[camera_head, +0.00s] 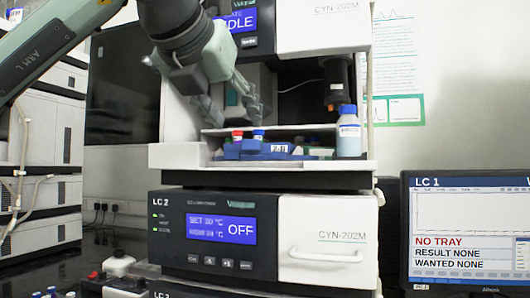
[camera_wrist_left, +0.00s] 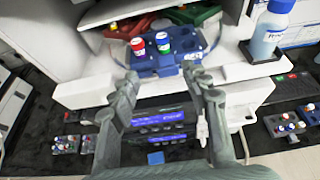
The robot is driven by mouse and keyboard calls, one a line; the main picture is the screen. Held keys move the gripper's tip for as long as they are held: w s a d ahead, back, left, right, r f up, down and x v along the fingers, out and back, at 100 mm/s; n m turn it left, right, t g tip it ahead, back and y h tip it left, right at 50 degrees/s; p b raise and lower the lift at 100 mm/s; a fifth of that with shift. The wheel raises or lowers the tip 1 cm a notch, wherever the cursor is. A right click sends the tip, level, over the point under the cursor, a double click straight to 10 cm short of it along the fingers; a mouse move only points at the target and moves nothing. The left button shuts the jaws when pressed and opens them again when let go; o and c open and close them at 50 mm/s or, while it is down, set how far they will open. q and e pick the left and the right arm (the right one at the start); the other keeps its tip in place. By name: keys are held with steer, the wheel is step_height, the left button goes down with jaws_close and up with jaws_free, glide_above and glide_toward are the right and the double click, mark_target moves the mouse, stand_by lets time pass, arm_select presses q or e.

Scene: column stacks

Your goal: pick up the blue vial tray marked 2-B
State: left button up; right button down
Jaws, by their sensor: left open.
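The blue vial tray marked 2-B (camera_head: 279,150) sits on the open shelf of the upper instrument. It holds a red-capped vial (camera_head: 237,136) and a blue-capped vial (camera_head: 258,135). In the left wrist view the blue tray (camera_wrist_left: 182,62) is just beyond my fingertips, with the two vials standing at its left part. My left gripper (camera_head: 236,104) is open and empty, above and near the tray in the head view. In the wrist view its fingers (camera_wrist_left: 161,78) are spread apart, pointing at the tray. I see no contact. My right gripper is not in view.
A bottle with a blue cap (camera_head: 348,132) stands right of the tray on the shelf. Red (camera_wrist_left: 130,27) and green (camera_wrist_left: 193,14) items lie behind the tray. The closed LC 2 unit (camera_head: 320,235) is below. More vial trays (camera_wrist_left: 290,124) lie on the dark bench.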

mark_target(247, 147)
arm_select(q)
steer(key=x, duration=0.2)
steer(key=p+x, duration=0.1)
steer(key=x, duration=0.3)
steer(key=shift+d+f, duration=0.35)
steer(key=shift+d, duration=0.1)
jaws_close()
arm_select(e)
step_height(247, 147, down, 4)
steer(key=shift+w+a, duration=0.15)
